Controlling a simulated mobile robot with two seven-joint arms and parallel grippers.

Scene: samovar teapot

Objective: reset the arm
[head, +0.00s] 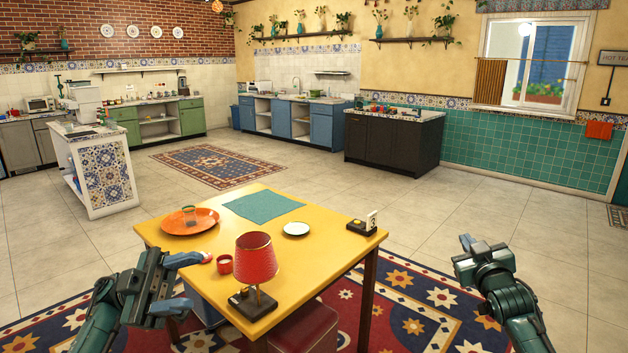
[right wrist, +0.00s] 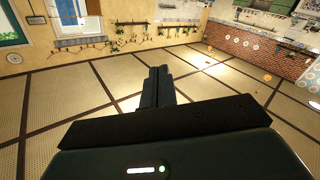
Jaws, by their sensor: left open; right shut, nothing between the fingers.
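My left gripper (head: 182,284) is at the near left corner of the yellow table in the head view. Its two fingers are spread apart with nothing visible between them. My right gripper (head: 467,243) is to the right of the table, over the floor and rug and clear of everything. In the right wrist view its fingers (right wrist: 159,84) lie together, shut and empty.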

